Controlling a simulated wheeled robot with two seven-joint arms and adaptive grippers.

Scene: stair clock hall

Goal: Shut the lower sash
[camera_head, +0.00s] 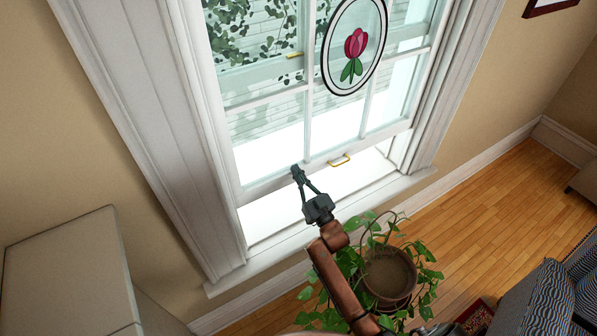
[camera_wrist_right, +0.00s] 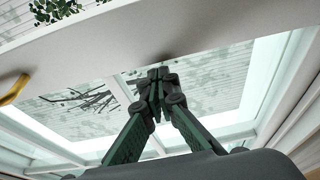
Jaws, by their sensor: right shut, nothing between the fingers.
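The lower sash (camera_head: 285,179) of the white window is partly raised, with a gap between its bottom rail and the sill. A brass pull (camera_head: 340,160) is on its bottom rail. My right gripper (camera_head: 297,170) is shut and empty at the bottom rail, left of the pull. In the right wrist view, the shut fingertips (camera_wrist_right: 157,76) are close to the rail (camera_wrist_right: 200,32), and the pull (camera_wrist_right: 14,89) shows at the left edge. I cannot tell whether the fingertips touch the rail. My left gripper is out of view.
A potted plant (camera_head: 388,277) stands below the sill, close to my right arm. A stained-glass tulip oval (camera_head: 355,45) hangs in front of the panes. A pale cabinet (camera_head: 70,270) is at lower left, a patterned armchair (camera_head: 535,300) at lower right.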

